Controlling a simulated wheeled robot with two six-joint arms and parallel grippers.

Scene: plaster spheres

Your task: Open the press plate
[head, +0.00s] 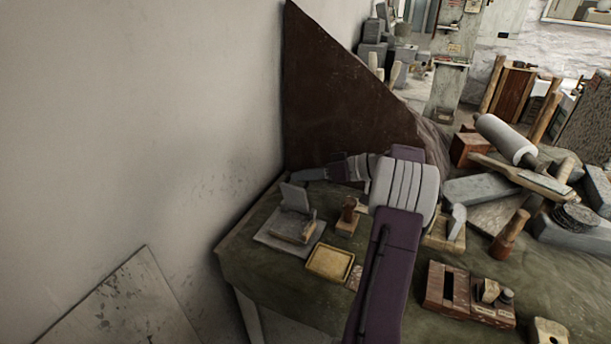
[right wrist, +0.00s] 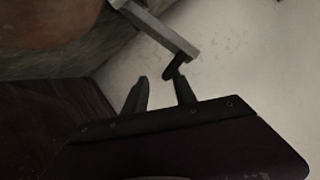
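The press on the table's left end has a flat grey base (head: 275,243) and a grey plate (head: 295,198) that stands up from it, leaning. A small wooden block (head: 293,232) lies on the base in front of the plate. My right gripper (head: 300,175) is just behind and above the plate's top edge, pointing left. In the right wrist view its two fingers (right wrist: 160,86) are apart with nothing between them. A pale grey bar (right wrist: 155,28), probably the plate's edge, ends near one fingertip; I cannot tell if they touch. My left gripper is out of view.
A yellow tray (head: 330,263) and a wooden-handled stamp (head: 348,215) sit right of the press. A dark slab (head: 340,100) leans behind the gripper. The wall (head: 150,120) is close at left. Tools and stone blocks crowd the table's right side.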

